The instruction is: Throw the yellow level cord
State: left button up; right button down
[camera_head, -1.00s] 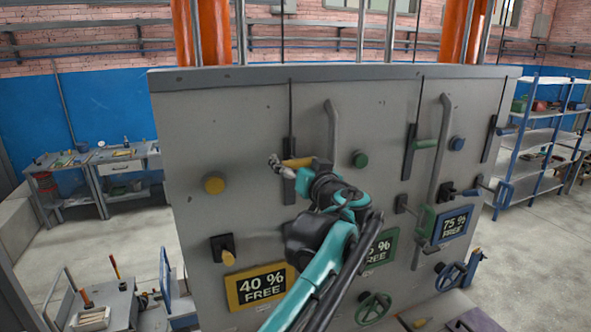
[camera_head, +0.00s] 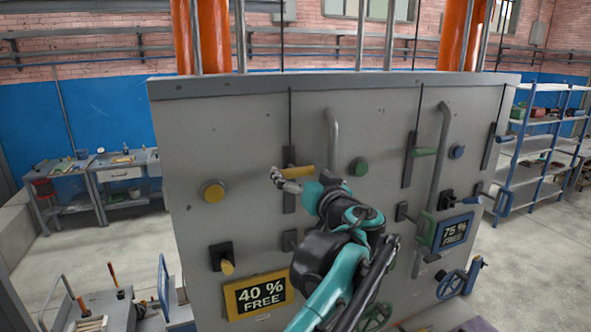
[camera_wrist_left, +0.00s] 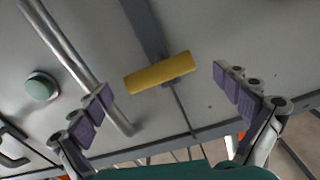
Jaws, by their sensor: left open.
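The yellow lever handle (camera_head: 298,171) sticks out from a dark slotted plate (camera_head: 289,202) on the upper grey panel; a thin dark line runs up from the plate. In the left wrist view the yellow handle (camera_wrist_left: 160,72) lies crosswise ahead of the fingers, slightly tilted. My left gripper (camera_head: 279,180) is just left of and slightly below the handle in the head view. In the left wrist view my left gripper (camera_wrist_left: 163,84) is open, with purple pads on either side of the handle and visible gaps to both. My right gripper is not in view.
A round yellow knob (camera_head: 213,191), a yellow-tipped switch (camera_head: 226,267) and a 40 % FREE sign (camera_head: 258,295) are on the panel. A grey vertical bar (camera_head: 332,140) and green knob (camera_head: 359,167) stand right of the handle.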

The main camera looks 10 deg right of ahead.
pick_arm(q)
jog(key=s+d, duration=0.1)
jog(key=s, duration=0.7)
jog(key=shift+s+d, duration=0.25)
jog(key=shift+s, duration=0.05)
